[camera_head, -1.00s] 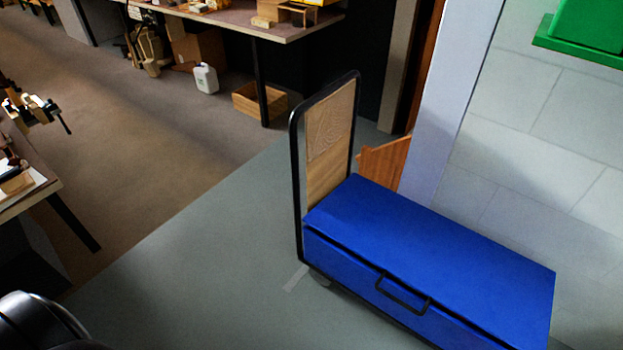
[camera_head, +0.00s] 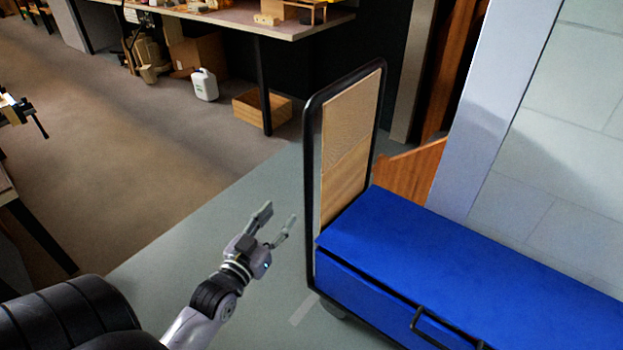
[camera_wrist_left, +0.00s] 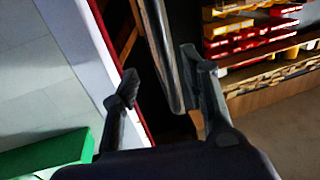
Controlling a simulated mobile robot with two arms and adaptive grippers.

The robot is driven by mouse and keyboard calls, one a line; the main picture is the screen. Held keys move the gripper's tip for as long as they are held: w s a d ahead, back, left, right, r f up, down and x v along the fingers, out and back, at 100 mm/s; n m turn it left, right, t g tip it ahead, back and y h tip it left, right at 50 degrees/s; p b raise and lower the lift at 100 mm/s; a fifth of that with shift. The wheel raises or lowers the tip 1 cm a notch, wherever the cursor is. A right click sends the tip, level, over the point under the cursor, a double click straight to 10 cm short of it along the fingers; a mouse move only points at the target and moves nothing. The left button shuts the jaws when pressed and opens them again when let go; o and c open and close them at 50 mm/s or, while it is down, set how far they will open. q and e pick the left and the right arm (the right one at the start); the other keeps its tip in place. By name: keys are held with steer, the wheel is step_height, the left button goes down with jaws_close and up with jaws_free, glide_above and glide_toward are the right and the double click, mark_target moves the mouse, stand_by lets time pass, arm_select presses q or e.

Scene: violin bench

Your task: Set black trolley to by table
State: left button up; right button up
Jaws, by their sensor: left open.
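The trolley has a black tubular frame (camera_head: 311,180) around an upright wooden panel (camera_head: 350,150). A blue box (camera_head: 470,255) with a black handle lies on its bed and runs off the right of the head view. My left gripper (camera_head: 281,220) is open and empty, just left of the trolley's upright frame and apart from it in the picture. In the left wrist view the open fingers (camera_wrist_left: 160,80) show with a dark upright bar between them; I cannot tell for sure what it belongs to. A table (camera_head: 230,18) stands at the back. My right gripper is out of view.
A cardboard box, a white jug (camera_head: 204,85) and a wooden crate (camera_head: 262,106) sit under or beside the back table. A pale pillar (camera_head: 500,100) stands close behind the trolley. Another bench edge is at far left. The floor (camera_head: 130,150) between is clear.

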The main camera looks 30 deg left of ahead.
mark_target(306, 181)
arm_select(q)
steer(key=w, duration=0.5)
steer(key=w+a+b, duration=0.1)
steer(key=w, duration=0.4)
steer(key=w+b, duration=0.1)
steer(key=w, duration=0.4)
steer(key=shift+a+f, duration=0.1)
steer(key=shift+a, duration=0.3)
steer(key=shift+w, duration=0.5)
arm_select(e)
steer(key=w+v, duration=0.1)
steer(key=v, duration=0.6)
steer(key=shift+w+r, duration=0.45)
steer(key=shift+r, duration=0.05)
arm_select(q)
steer(key=shift+c, duration=0.5)
jaws_close()
